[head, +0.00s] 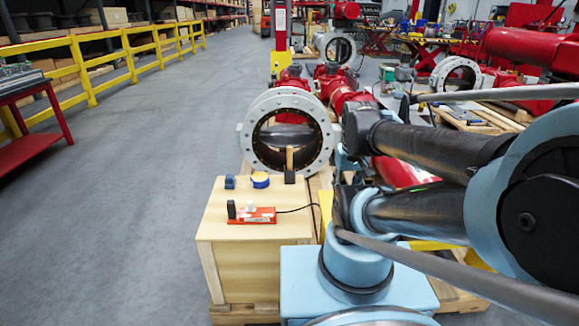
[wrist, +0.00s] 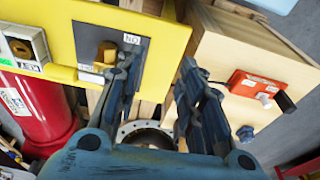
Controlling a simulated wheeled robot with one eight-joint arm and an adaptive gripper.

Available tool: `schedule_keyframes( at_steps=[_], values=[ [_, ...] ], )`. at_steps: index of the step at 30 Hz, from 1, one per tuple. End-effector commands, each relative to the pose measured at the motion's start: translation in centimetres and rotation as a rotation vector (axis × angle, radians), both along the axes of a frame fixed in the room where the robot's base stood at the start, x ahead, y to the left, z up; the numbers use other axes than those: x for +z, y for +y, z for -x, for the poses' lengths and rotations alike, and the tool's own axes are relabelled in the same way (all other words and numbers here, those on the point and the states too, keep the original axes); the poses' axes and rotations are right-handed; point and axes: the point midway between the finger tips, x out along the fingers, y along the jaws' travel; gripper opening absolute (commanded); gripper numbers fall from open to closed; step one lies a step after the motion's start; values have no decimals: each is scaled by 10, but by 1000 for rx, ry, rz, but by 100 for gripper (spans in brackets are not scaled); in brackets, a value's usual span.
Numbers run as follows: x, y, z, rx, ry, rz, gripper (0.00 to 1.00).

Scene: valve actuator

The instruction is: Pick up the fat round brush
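What looks like the fat round brush (head: 289,177) stands upright at the back right corner of the wooden crate (head: 252,270) in the head view. It has a dark, thick lower part and a light wooden handle on top. I cannot make it out in the wrist view; my fingers cover part of the crate there. My gripper (wrist: 158,60) is open in the wrist view, its two dark fingers well apart with nothing between them. The crate (wrist: 225,50) lies to the right of the fingers. In the head view I cannot make out the gripper behind my arm.
A blue and yellow tape roll (head: 260,180), a small blue item (head: 230,182) and a red device (head: 252,216) with a cable share the crate top. A large flanged valve ring (head: 252,140) stands behind. A yellow panel (wrist: 85,30) is beside my left finger. Floor left is clear.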

Motion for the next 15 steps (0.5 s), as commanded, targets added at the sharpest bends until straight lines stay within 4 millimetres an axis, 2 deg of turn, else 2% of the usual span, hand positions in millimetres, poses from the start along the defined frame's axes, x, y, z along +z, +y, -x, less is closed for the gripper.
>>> schedule_keyframes(
  at_steps=[2,5,11,15],
  values=[
    [5,0,7,-6,-10,-1,44],
    [12,2,2,-41,-7,-10,44],
    [42,9,-29,-225,14,-48,44],
    [63,18,-59,-394,32,-77,44]
  ],
)
